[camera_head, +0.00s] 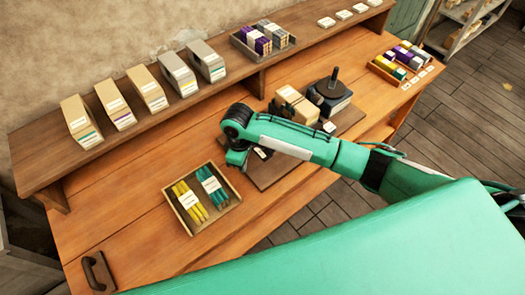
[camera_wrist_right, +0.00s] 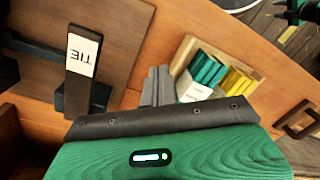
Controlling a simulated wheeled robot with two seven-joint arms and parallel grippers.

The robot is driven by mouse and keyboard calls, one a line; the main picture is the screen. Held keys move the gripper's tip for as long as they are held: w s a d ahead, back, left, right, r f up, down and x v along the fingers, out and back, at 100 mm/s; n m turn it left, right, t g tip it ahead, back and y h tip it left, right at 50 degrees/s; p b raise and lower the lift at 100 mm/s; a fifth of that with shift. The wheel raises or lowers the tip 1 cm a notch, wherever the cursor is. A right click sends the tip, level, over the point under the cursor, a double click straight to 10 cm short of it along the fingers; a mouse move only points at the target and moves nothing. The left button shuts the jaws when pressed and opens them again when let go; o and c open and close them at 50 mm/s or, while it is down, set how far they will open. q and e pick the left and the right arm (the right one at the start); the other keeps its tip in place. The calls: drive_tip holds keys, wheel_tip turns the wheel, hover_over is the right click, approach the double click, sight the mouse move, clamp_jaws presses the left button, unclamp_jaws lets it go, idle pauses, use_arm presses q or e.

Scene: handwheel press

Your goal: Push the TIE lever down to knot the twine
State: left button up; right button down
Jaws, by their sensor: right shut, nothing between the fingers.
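The TIE lever (camera_wrist_right: 80,85) is a dark upright bar with a white TIE label, at the upper left of the right wrist view. In the head view a small white label (camera_head: 262,153) shows beside my right gripper; my arm hides most of what is around it. My right gripper (camera_wrist_right: 157,85) is shut and empty, to the right of the lever in the wrist view, with a gap between them. In the head view the right gripper (camera_head: 237,158) is over the bench near the dark board (camera_head: 268,174). I cannot make out the twine. My left gripper is not in view.
A wooden tray (camera_head: 190,218) of yellow and teal bundles stands close to the gripper. A press with a dark upright handle (camera_head: 334,76) and tan blocks (camera_head: 295,104) stand behind my arm. Boxes line the shelf (camera_head: 52,170). The bench's front left is mostly clear, with a dark handle (camera_head: 97,272).

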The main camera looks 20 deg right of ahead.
sight(260, 152)
drive_tip(key=w+d+r+h, duration=0.2)
drive_tip(key=w+d+r, duration=0.4)
drive_tip(key=shift+g+h+p, duration=0.3)
drive_tip(key=shift+g, duration=0.1)
drive_tip(key=shift+w, duration=0.1)
drive_tip(key=b+x, duration=0.6)
drive_tip(key=b, duration=0.1)
drive_tip(key=shift+d+f, duration=0.15)
drive_tip(key=shift+f, duration=0.25)
drive_tip(key=shift+f+b, duration=0.55)
drive_tip(key=shift+f, duration=1.7)
